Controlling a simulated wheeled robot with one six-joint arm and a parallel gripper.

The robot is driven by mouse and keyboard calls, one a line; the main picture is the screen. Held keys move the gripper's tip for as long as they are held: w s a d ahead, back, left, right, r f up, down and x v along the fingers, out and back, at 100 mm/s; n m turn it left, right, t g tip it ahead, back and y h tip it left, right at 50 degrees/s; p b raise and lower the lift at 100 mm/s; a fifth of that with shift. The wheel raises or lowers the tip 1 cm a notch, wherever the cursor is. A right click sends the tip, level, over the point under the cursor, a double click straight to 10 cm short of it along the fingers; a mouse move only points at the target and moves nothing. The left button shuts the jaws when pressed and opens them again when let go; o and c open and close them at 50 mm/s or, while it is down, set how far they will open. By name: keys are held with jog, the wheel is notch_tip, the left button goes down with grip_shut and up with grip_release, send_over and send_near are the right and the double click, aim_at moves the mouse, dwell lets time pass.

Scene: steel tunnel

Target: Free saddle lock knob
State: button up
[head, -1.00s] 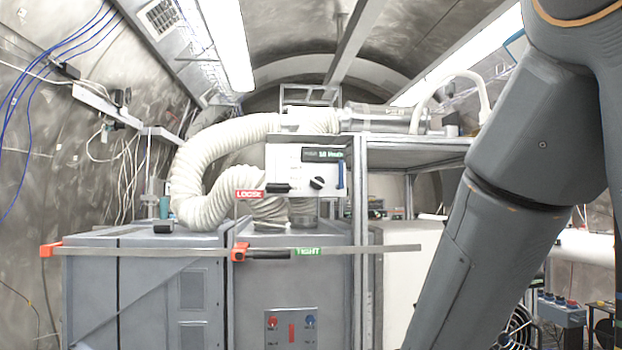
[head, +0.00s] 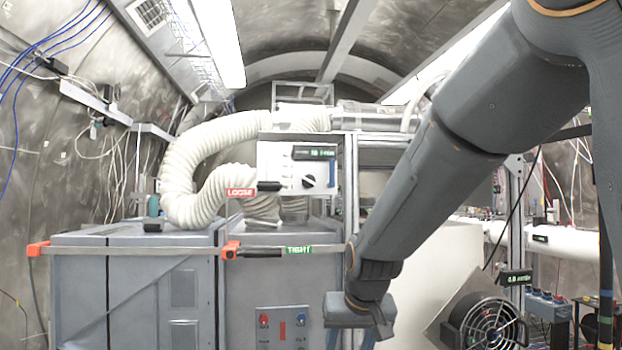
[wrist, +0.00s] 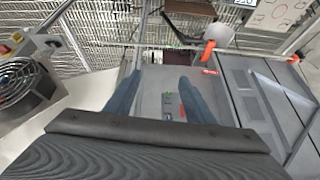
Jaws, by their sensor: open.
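A long rail (head: 150,250) crosses the front of the grey cabinets. An orange saddle (head: 231,250) sits on it, with a black knob or handle (head: 262,253) beside it and a green TIGHT label (head: 298,250) to the right. A red LOOSE label (head: 240,193) with a black bar (head: 268,186) is above. My gripper (head: 352,340) is low and right of the saddle, apart from it. In the wrist view my gripper (wrist: 160,76) is open and empty, with the orange saddle (wrist: 208,52) beyond the fingertips. The knob cannot be made out there.
A cabinet panel (head: 283,328) with red and blue knobs is left of my gripper. A white control box (head: 298,168) and a white hose (head: 200,165) are above the cabinets. A fan (head: 487,325) stands at the right. An orange rail end (head: 38,248) is at the left.

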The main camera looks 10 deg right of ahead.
jog(key=w+a+r+t, duration=0.1)
jog(key=w+r+t, duration=0.1)
jog(key=w+r, duration=0.45)
jog(key=w+a+r+t, duration=0.1)
jog(key=w+r, duration=0.2)
jog(key=r, duration=0.7)
jog(key=m+t+y, duration=0.1)
jog(key=t, duration=0.4)
send_near(310, 179)
jog(key=w, duration=0.2)
jog(key=shift+f+p+x, duration=0.15)
jog(key=shift+p+x, duration=0.75)
jog(key=shift+x, duration=0.85)
jog(key=shift+f+p+x, duration=0.15)
jog(key=shift+p+x, duration=0.7)
jog(key=shift+x, duration=0.9)
jog(key=shift+s+a, duration=0.15)
jog(key=c, duration=1.1)
jog(key=shift+o, duration=0.2)
